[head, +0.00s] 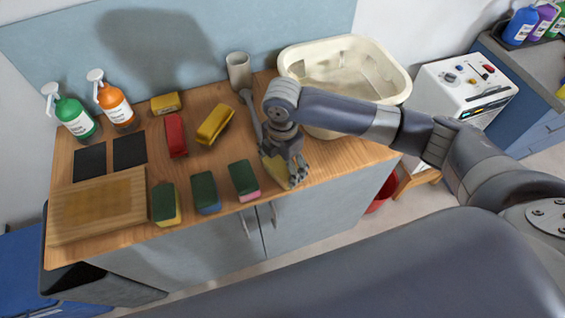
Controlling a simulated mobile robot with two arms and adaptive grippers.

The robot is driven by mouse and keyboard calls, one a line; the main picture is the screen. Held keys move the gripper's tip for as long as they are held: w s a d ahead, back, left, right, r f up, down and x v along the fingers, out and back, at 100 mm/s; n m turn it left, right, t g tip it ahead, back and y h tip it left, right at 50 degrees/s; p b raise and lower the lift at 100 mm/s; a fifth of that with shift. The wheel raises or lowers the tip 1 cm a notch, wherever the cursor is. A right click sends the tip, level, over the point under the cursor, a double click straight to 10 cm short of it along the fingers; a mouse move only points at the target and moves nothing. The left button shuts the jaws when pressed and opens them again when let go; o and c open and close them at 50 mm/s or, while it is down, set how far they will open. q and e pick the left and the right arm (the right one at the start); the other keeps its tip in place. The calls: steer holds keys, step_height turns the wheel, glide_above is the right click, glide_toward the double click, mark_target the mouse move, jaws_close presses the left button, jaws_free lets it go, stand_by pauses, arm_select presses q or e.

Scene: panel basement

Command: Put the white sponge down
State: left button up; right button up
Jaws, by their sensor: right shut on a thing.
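My right gripper (291,171) reaches in from the right and points down near the front edge of the wooden counter. It is shut on a sponge (274,168), which is mostly hidden behind the fingers. The part that shows looks pale yellowish, and I cannot tell whether it touches the counter. To its left, green-topped sponges stand in a row, with yellow (165,204), blue (206,193) and pink (244,181) lower parts. My left gripper is not in view.
A cream basin (345,45) stands behind my right arm, and a grey cup (239,72) is at the back. Red (176,136) and yellow (215,124) objects lie mid-counter. Spray bottles (115,106), dark squares (129,151) and a wooden board (98,207) are at the left.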

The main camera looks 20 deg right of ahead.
mark_target(283, 164)
steer(key=shift+f, duration=0.15)
steer(key=o, duration=0.9)
steer(key=shift+o, duration=0.2)
step_height(283, 164, up, 12)
steer(key=b, duration=0.2)
steer(key=shift+r, duration=0.25)
steer(key=shift+f, duration=0.1)
